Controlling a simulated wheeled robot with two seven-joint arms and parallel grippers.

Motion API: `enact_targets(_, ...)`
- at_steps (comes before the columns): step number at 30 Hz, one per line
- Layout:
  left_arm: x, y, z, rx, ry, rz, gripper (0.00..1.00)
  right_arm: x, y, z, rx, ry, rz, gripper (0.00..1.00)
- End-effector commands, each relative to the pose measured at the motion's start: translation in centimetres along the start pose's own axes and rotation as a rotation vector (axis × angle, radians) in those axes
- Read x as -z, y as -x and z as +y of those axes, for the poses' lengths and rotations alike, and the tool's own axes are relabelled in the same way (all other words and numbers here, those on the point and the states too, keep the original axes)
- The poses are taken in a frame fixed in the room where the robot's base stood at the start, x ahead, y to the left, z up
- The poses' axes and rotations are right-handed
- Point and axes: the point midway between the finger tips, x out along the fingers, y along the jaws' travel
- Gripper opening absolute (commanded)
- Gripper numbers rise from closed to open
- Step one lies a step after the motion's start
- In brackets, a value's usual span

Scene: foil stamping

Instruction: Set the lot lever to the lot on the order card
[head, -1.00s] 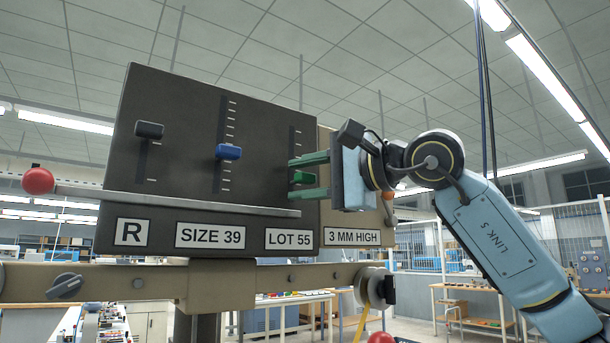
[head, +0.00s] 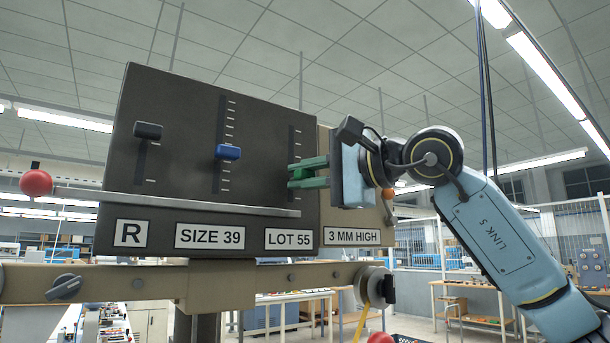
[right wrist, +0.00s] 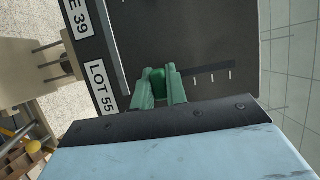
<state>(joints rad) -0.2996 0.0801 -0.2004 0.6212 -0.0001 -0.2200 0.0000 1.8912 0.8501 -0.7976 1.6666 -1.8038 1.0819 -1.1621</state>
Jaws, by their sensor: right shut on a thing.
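The dark control panel (head: 265,130) carries three levers on vertical scales. The lot lever has a green knob on the rightmost scale; in the right wrist view the green knob (right wrist: 159,84) sits between the fingers. My right gripper (head: 308,172) is shut on it, low on the visible scale, and mostly hides it in the head view. The order labels below read R, SIZE 39, LOT 55 (head: 291,239) and 3 MM HIGH. The LOT 55 label also shows in the right wrist view (right wrist: 101,88). My left gripper is not in view.
A blue lever (head: 228,152) and a black lever (head: 148,131) stand on the scales to the left. A metal bar with a red ball (head: 36,183) crosses the panel below the levers. A tape reel (head: 375,287) hangs below right.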

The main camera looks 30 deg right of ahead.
Motion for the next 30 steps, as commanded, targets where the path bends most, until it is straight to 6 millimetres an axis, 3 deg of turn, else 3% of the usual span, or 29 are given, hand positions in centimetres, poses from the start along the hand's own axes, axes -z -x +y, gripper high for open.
enact_targets(12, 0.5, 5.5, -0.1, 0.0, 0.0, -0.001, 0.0, 0.0, 0.1, -6.3, 0.006, 0.001, 0.0, 0.0)
enact_targets(25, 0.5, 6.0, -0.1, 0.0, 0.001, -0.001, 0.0, 0.0, 0.1, -6.8, 0.005, 0.0, 0.001, 0.0)
enact_targets(26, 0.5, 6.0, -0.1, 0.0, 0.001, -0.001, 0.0, 0.0, 0.1, -6.8, 0.005, 0.0, 0.001, 0.17)
enact_targets(30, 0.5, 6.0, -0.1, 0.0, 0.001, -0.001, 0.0, 0.0, 0.1, -6.8, 0.005, 0.0, 0.001, 0.35)
